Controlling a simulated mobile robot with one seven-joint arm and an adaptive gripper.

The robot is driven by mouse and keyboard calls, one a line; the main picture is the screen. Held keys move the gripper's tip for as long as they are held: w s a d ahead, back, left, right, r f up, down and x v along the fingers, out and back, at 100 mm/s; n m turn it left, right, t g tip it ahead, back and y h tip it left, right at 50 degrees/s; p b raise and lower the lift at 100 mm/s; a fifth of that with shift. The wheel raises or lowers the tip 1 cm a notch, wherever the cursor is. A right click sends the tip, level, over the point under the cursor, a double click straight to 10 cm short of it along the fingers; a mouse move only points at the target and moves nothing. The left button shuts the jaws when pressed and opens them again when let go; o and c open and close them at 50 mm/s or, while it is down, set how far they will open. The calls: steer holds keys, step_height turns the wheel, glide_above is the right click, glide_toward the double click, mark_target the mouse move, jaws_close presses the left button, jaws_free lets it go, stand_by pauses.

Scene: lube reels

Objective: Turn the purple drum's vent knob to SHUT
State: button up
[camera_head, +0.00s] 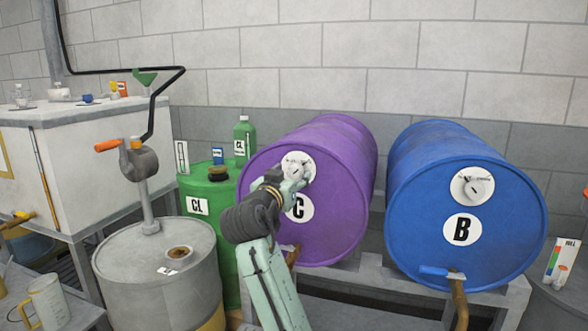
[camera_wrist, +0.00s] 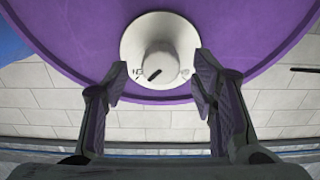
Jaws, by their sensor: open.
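The purple drum (camera_head: 335,215) lies on its side on a rack, with a round white label bearing a C on its face. Its vent knob (camera_wrist: 159,62) is a white knob on a white round dial (camera_wrist: 160,88) near the drum's rim. A dark pointer mark on the knob points to the lower left in the wrist view, toward small lettering I cannot read surely. My gripper (camera_wrist: 160,84) is open, its two fingers on either side of the knob and apart from it. In the head view my gripper (camera_head: 298,178) covers part of the dial.
A blue drum (camera_head: 425,205) marked B lies to the right, with its own white dial (camera_head: 472,187). A green drum (camera_head: 222,245) and a grey drum (camera_head: 150,270) with a hand pump (camera_head: 140,163) stand to the left. A block wall is behind.

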steer(key=shift+x, duration=1.35)
steer(key=shift+c, duration=0.3)
steer(key=c, duration=1.1)
